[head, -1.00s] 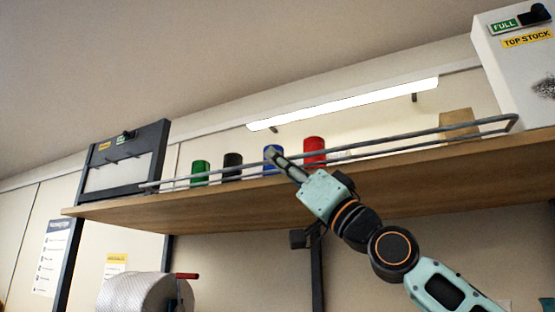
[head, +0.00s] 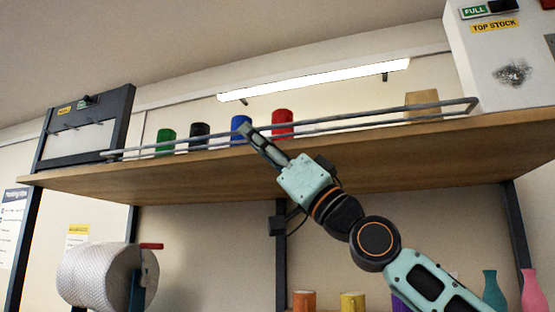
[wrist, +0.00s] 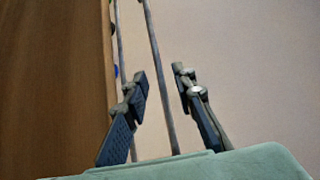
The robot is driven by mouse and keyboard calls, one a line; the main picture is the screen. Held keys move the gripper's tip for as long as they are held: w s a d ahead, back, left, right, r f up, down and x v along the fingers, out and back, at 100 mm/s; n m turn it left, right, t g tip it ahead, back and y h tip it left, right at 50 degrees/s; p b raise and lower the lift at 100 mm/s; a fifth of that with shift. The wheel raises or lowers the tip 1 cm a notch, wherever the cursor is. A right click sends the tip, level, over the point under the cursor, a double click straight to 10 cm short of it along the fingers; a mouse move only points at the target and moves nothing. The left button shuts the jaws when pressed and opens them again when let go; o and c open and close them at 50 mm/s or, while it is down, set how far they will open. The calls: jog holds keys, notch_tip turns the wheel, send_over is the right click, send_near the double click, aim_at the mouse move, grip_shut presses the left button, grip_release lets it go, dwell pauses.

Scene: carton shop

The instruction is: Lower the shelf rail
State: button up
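The shelf rail (head: 440,104) is a pair of thin grey bars along the front edge of the wooden shelf (head: 400,158), standing above the board. My gripper (head: 246,130) reaches up to the rail from the front, just by the blue can (head: 241,123). In the wrist view my gripper (wrist: 159,72) has its two dark fingers apart. One bar of the rail (wrist: 155,50) runs through the gap between them, and the other bar passes behind the left finger. I cannot tell whether a finger touches the rail.
Green (head: 166,138), black (head: 200,132) and red (head: 282,120) cans and a tan block (head: 422,102) stand behind the rail. A dark-framed panel (head: 85,128) is at the left end and a white "TOP STOCK" box (head: 508,60) at the right. A roll (head: 95,275) sits below.

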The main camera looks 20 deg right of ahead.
jog(key=v, duration=0.8)
jog(key=shift+s, duration=0.15)
